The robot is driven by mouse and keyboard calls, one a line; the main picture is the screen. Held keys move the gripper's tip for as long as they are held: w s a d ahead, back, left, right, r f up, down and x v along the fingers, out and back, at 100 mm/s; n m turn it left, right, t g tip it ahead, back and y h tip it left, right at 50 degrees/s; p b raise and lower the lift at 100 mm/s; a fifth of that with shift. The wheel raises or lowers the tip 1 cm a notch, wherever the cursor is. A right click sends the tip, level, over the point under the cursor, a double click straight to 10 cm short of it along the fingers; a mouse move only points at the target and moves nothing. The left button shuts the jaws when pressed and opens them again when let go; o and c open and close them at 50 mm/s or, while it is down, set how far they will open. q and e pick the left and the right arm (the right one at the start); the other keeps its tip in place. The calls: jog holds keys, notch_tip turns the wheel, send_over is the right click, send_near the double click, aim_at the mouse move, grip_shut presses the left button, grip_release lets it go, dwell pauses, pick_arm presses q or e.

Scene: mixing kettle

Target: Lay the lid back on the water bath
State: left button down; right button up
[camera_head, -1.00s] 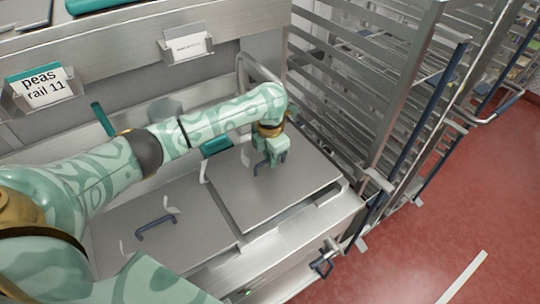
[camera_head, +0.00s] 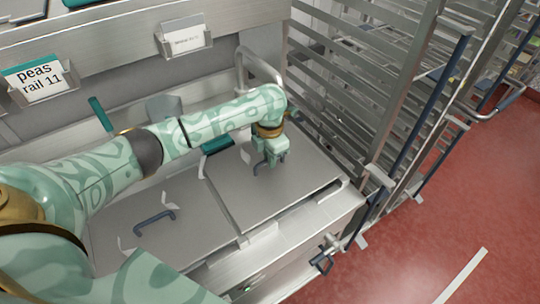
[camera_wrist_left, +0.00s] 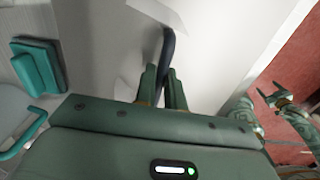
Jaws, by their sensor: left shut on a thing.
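The lid (camera_head: 282,195) is a flat grey metal plate over the right part of the water bath (camera_head: 300,228). My left gripper (camera_head: 264,164) is shut on the lid's dark handle (camera_wrist_left: 168,48), near the middle of the plate. In the left wrist view both fingers close around the handle's near end. The lid looks close to level and near the rim; I cannot tell whether it rests on it all round. My right gripper (camera_wrist_left: 274,96) shows small at the right of the left wrist view, away from the lid; its jaws are unclear.
A second lid (camera_head: 185,205) with a dark handle (camera_head: 155,221) lies to the left. A rack trolley (camera_head: 400,100) with blue handles stands close on the right. A bent metal pipe (camera_head: 262,66) rises behind the bath.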

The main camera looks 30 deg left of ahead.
pick_arm(q)
jog(key=shift+f, duration=0.35)
dwell(0.5)
jog(key=c, duration=0.9)
grip_release()
jog(key=shift+r, duration=0.15)
notch_tip(320, 180, up, 7)
jog(key=p, duration=0.7)
